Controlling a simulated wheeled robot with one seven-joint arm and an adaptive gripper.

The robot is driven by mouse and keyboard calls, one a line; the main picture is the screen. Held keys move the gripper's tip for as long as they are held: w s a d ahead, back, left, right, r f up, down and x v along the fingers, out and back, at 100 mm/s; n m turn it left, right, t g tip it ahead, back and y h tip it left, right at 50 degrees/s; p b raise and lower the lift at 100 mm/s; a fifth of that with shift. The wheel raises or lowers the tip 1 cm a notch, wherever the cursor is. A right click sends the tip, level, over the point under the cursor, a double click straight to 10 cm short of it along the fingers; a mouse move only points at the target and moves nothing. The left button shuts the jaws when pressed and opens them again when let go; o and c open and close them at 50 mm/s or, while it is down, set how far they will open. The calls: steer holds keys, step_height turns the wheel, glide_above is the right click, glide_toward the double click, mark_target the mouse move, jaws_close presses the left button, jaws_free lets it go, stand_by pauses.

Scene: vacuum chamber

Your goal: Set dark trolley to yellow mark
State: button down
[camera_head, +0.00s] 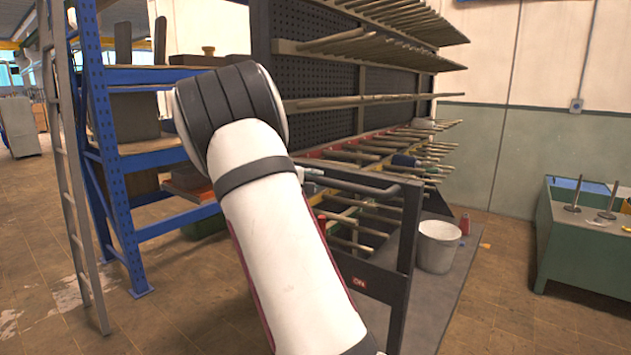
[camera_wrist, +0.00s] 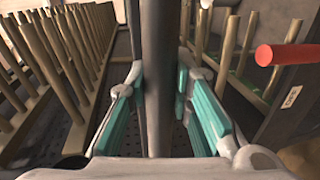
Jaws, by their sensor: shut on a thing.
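The dark trolley (camera_head: 408,240) stands in the middle of the head view, with a dark frame, a bent handle bar at its top and a small red label low down. My gripper (camera_wrist: 158,90) has its teal fingers on both sides of a dark upright bar (camera_wrist: 158,40) in the wrist view, shut on it. The bar appears to be the trolley's handle. In the head view my white arm hides most of the gripper and the trolley's left part. I cannot make out a yellow mark for certain; a small orange patch (camera_head: 486,246) lies on the floor.
A dark rack with rows of rods (camera_head: 370,47) stands behind the trolley. A blue shelf (camera_head: 112,170) and a ladder (camera_head: 68,180) are at left. A white bucket (camera_head: 438,246) and a green cabinet (camera_head: 590,250) are at right. Floor between trolley and cabinet is mostly clear.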

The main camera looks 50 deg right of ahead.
steer(key=f+p+v, duration=0.1)
steer(key=v, duration=0.7)
steer(key=shift+a+f, duration=0.3)
steer(key=shift+f, duration=0.05)
steer(key=c, duration=1.4)
jaws_free()
steer(key=shift+d, duration=0.25)
steer(key=v, duration=1.2)
steer(key=shift+s, duration=0.1)
